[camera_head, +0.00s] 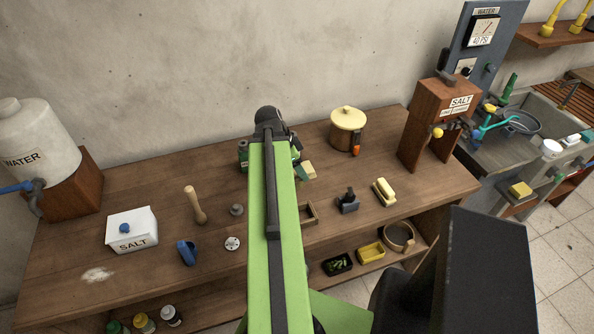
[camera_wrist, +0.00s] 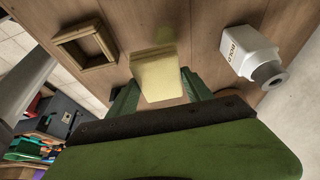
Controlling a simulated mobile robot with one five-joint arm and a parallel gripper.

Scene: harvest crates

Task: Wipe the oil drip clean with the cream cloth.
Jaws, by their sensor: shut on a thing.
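My gripper (camera_wrist: 160,92) has its two green fingers on either side of a pale cream block-like cloth (camera_wrist: 158,76) and is shut on it. In the head view the cloth (camera_head: 307,171) shows just right of my green arm, over the middle of the wooden bench; my gripper is mostly hidden behind the arm there. A faint shiny yellowish patch (camera_wrist: 152,51) lies on the wood right beside the cloth's edge in the wrist view. It looks like the oil drip, partly covered by the cloth. I cannot tell if the cloth touches the wood.
A wooden frame (camera_wrist: 85,48) and a white labelled bottle (camera_wrist: 247,52) stand on either side of my gripper. A lidded pot (camera_head: 347,128) is behind, right. A butter-like block (camera_head: 384,192) sits right. A salt box (camera_head: 132,229), a pestle (camera_head: 195,205) and a white powdery patch (camera_head: 97,275) are left.

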